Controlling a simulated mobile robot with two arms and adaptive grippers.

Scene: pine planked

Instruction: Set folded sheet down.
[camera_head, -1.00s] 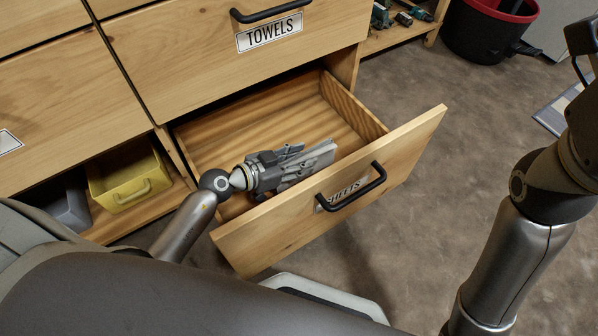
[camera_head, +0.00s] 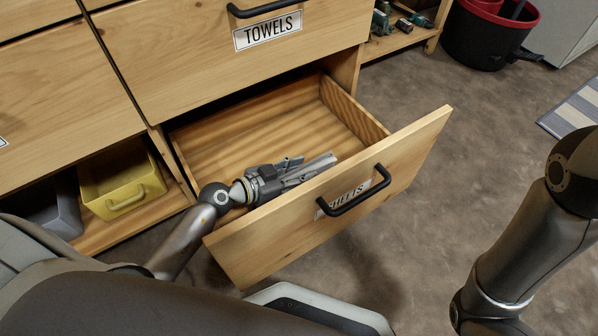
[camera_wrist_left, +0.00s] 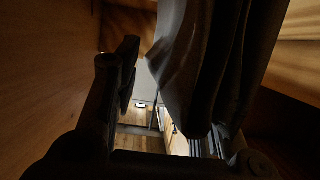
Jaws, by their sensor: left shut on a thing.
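The open drawer (camera_head: 350,112) has a label ending in "EETS", partly hidden behind its black handle (camera_head: 352,194). My left gripper (camera_head: 296,172) is low inside this drawer, close behind its front panel, and is shut on the folded sheet (camera_head: 322,162). The sheet is pale grey in the head view, and its lower part is hidden by the drawer front. In the left wrist view the sheet (camera_wrist_left: 190,60) shows as dark layered folds between the fingers. I cannot tell whether it touches the drawer floor. My right gripper is out of view.
The closed towels drawer (camera_head: 190,60) is just above. A yellow bin (camera_head: 120,180) and a grey bin (camera_head: 58,212) stand on the low shelf at left. A black and red bucket (camera_head: 490,35) and a striped mat (camera_head: 575,108) lie off to the right. The drawer's back half is empty.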

